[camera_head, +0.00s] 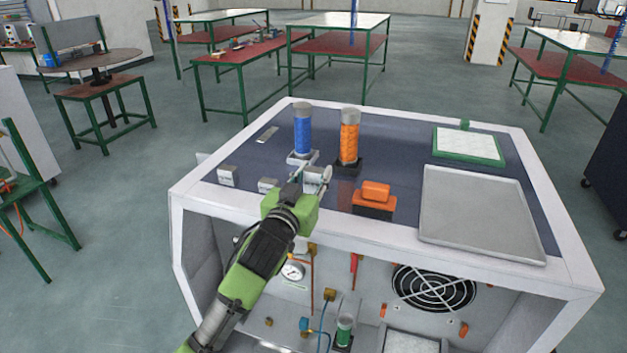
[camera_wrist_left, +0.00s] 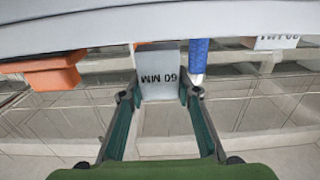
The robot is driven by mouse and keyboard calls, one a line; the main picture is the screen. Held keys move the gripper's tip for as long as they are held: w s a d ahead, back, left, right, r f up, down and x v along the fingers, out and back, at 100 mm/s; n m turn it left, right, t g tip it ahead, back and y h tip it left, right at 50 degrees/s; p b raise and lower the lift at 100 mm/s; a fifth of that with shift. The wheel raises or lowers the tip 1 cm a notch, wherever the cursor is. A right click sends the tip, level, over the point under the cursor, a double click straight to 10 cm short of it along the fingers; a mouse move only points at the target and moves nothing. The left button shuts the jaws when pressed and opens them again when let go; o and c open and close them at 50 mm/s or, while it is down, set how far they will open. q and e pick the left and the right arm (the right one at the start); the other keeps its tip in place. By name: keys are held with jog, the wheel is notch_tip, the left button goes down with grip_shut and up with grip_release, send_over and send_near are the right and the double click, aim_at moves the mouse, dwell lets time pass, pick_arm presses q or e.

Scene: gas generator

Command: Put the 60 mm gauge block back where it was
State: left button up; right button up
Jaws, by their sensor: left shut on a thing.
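The 60 mm gauge block (camera_wrist_left: 161,62) is a grey block that shows upside-down "60 MM" lettering in the left wrist view. It sits between the two fingers of my left gripper (camera_wrist_left: 160,95), which is shut on it. In the head view my left gripper (camera_head: 309,180) is over the front part of the dark bench top, just in front of the blue cylinder. The fingers partly hide the block there, and I cannot tell whether it touches the surface. My right gripper is not in view.
Two other grey blocks (camera_head: 228,176) (camera_head: 268,186) stand left of my gripper. A blue cylinder (camera_head: 303,131) and an orange cylinder (camera_head: 349,137) stand behind. An orange block (camera_head: 375,192) on a dark base, a grey tray (camera_head: 480,213) and a green-framed pad (camera_head: 468,146) lie right.

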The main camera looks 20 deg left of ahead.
pick_arm(q)
jog(key=shift+s+f+p, duration=0.1)
jog(key=shift+f+p, duration=0.2)
jog(key=shift+f, duration=0.75)
jog(key=shift+f, duration=0.2)
jog(key=o, duration=1.2)
jog(key=shift+o, duration=0.2)
